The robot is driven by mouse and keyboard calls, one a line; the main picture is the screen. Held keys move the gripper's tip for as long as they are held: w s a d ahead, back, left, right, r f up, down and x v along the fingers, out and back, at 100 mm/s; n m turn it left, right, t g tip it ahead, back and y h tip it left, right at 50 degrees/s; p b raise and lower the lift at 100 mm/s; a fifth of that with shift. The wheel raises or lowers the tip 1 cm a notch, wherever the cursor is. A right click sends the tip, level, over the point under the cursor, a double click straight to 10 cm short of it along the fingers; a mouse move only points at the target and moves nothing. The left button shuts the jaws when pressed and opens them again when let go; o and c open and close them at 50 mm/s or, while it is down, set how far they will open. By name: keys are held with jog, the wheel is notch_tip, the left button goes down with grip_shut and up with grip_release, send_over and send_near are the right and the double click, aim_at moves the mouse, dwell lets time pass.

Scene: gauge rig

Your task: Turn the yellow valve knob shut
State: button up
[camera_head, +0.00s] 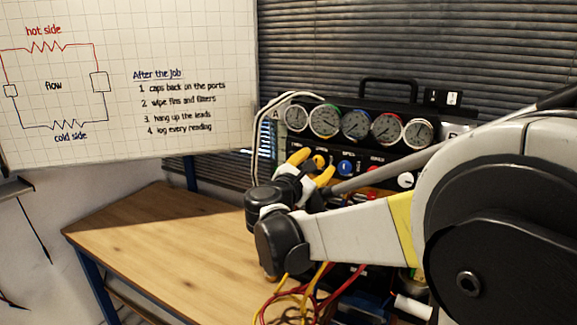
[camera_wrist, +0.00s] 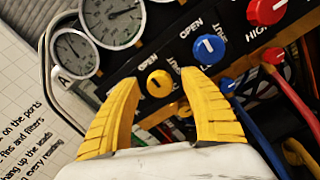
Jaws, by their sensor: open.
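The yellow valve knob (camera_wrist: 159,83) is a small round knob with a dark slot mark on the black front panel of the gauge rig. It also shows in the head view (camera_head: 319,161), close to my fingers. My gripper (camera_wrist: 168,103) has two yellow fingers, spread open, with nothing held between them. In the wrist view the knob lies just beyond the gap between the fingertips, a little nearer the left one. I cannot tell whether any finger touches it. In the head view my gripper (camera_head: 310,164) points at the panel from the front.
A blue knob (camera_wrist: 209,49) marked OPEN sits right of the yellow one, with a red knob (camera_wrist: 266,11) farther right. Several gauges (camera_head: 357,124) line the rig's top. Coloured hoses hang below the panel. The wooden bench (camera_head: 150,235) is clear at left.

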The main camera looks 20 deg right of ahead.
jog(key=shift+w+d, duration=0.4)
jog(key=shift+d, duration=0.15)
grip_shut()
